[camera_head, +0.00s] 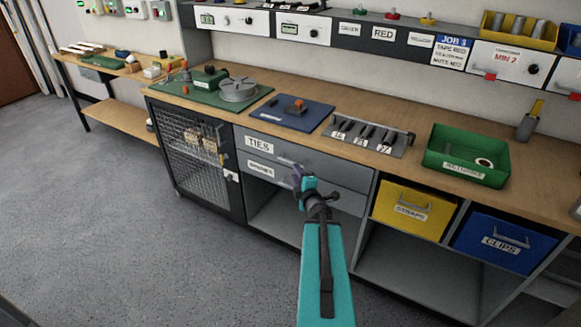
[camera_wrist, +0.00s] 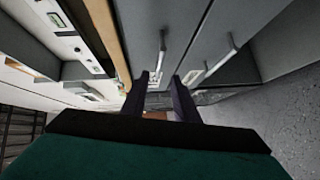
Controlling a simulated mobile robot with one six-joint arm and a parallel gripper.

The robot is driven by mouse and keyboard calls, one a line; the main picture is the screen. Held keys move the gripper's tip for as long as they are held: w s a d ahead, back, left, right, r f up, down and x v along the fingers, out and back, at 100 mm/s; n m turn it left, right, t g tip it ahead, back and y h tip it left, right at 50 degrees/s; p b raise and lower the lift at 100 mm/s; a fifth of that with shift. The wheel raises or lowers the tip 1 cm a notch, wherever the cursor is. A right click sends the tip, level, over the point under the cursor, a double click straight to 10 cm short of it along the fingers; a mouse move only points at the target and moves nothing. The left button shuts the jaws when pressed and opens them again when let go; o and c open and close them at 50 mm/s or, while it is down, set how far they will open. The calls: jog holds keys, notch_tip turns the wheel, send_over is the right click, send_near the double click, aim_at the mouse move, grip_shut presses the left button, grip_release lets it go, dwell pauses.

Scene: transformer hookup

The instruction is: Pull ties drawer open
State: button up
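The ties drawer (camera_head: 330,172) is the upper grey drawer under the bench top, with a white TIES label (camera_head: 259,144). Its front looks flush with the cabinet. My gripper (camera_head: 298,178) is in front of the drawer fronts, right of the labels. In the wrist view my gripper (camera_wrist: 168,80) has two dark fingers apart. The ties drawer's bar handle (camera_wrist: 162,52) runs down toward the gap between the fingertips, nearer the left finger. I cannot tell whether they touch. My arm partly hides the drawer fronts in the head view.
A second grey drawer (camera_head: 250,180) sits directly below, and its handle (camera_wrist: 222,58) is right of my fingers in the wrist view. A mesh-door cabinet (camera_head: 198,160) stands left. Yellow (camera_head: 414,208) and blue (camera_head: 503,239) bins are right. The floor (camera_head: 120,220) in front is clear.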

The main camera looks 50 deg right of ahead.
aim_at(290, 162)
jog(key=shift+w+d+f+b, duration=0.2)
jog(key=shift+w+d+b, duration=0.25)
jog(key=shift+b, duration=1.25)
jog(key=shift+x, duration=4.2)
jog(key=shift+a+r, duration=0.1)
jog(key=shift+r, duration=0.1)
grip_shut()
